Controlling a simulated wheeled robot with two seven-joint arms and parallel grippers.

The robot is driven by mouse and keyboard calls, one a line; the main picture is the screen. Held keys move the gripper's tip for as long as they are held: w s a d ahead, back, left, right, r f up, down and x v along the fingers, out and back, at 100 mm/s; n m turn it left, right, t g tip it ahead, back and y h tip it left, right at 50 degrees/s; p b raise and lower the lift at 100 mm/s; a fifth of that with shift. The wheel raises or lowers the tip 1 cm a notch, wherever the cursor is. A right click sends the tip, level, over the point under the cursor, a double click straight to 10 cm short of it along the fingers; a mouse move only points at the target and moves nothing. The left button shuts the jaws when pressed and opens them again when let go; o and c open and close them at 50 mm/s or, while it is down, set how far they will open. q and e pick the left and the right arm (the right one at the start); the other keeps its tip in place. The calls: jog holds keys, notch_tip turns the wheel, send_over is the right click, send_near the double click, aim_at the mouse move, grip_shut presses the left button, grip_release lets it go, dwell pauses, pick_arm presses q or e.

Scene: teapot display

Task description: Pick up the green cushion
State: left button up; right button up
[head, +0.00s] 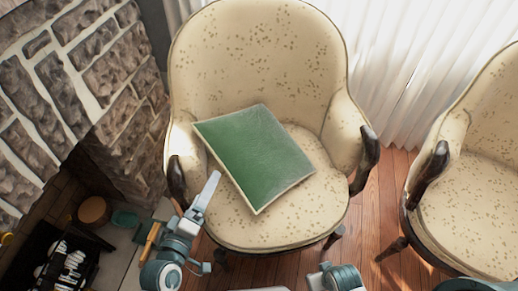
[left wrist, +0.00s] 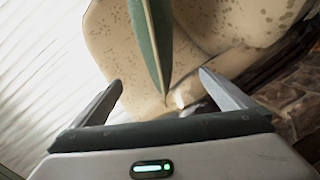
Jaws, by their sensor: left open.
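The green cushion (head: 253,152) has a pale edge and lies tilted on the seat of the cream spotted armchair (head: 262,40). In the left wrist view the cushion (left wrist: 153,38) shows nearly edge-on, ahead of the gap between my fingers. My left gripper (head: 214,178) is at the cushion's lower left side in the head view. Whether a finger touches the cushion cannot be told. My right gripper does not show; only a piece of my arm is at the bottom edge.
A second matching armchair (head: 470,190) stands at the right. A stone fireplace (head: 85,85) with dark items in its opening is at the left. White curtains (head: 400,70) hang behind. The wooden floor (head: 372,225) between the chairs is bare.

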aim_at(219, 165)
pick_arm(q)
jog(key=shift+w, duration=0.1)
jog(key=x, duration=1.2)
jog(key=shift+f, duration=0.1)
jog(key=shift+w, duration=0.15)
jog(key=x, duration=0.3)
jog(key=shift+w+d, duration=0.5)
jog(key=shift+w, duration=0.35)
jog(key=shift+c, duration=0.3)
